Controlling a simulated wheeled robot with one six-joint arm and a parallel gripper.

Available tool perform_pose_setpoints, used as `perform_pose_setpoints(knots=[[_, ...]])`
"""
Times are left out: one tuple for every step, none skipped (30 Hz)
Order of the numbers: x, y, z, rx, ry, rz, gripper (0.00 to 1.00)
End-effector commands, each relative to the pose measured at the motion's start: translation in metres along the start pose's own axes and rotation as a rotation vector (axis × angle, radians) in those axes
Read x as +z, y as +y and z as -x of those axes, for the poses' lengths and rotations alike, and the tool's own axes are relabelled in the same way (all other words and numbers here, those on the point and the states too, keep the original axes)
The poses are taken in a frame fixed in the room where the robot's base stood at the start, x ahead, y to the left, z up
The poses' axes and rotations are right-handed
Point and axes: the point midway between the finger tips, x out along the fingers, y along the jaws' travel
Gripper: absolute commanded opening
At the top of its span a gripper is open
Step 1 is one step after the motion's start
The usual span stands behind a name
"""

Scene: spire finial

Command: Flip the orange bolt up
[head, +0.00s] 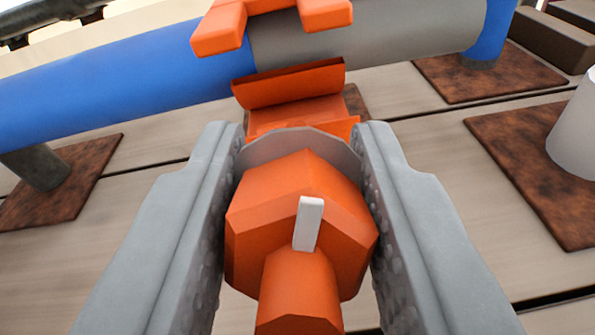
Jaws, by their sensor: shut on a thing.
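The orange bolt (290,235) is in the lower middle of the head view. It has a faceted head, a shaft running down towards the camera, and a small white mark on it. My gripper (302,150) has its two grey fingers on either side of the bolt's head and is shut on it. A grey disc-like edge shows just behind the bolt's head, between the fingertips. An orange bracket (290,88) stands beyond the bolt, and its lower part is partly hidden by the bolt and fingertips.
A blue and grey pipe (370,38) crosses the back, with an orange clamp-like piece (272,18) over it. Rusty plates (515,140) lie on the plank floor (420,200). A pale cylinder (578,125) stands at the right edge. Bare planks lie left and right of my fingers.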

Motion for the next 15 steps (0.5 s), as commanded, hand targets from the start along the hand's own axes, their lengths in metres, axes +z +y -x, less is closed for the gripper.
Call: perform_pose_setpoints(knots=[[-0.004, -0.001, -0.001, 0.006, -0.032, -0.003, 0.0], [-0.006, -0.001, -0.001, 0.01, -0.055, -0.002, 0.0], [-0.009, -0.002, -0.002, 0.017, -0.086, 0.0, 0.0], [-0.01, -0.002, -0.003, 0.021, -0.111, 0.001, 0.0], [-0.012, -0.002, -0.004, 0.027, -0.136, 0.002, 0.0], [-0.015, -0.003, -0.006, 0.032, -0.17, 0.004, 0.0], [-0.017, -0.003, -0.007, 0.038, -0.195, 0.005, 0.0], [-0.018, -0.004, -0.008, 0.043, -0.222, 0.006, 0.0], [-0.02, -0.004, -0.009, 0.049, -0.257, 0.007, 0.0], [-0.022, -0.005, -0.011, 0.054, -0.282, 0.008, 0.0], [-0.024, -0.005, -0.012, 0.059, -0.307, 0.01, 0.0], [-0.026, -0.005, -0.014, 0.066, -0.342, 0.012, 0.0], [-0.028, -0.006, -0.015, 0.07, -0.368, 0.013, 0.0], [-0.029, -0.006, -0.017, 0.075, -0.393, 0.015, 0.0], [-0.032, -0.007, -0.018, 0.082, -0.427, 0.016, 0.0]])
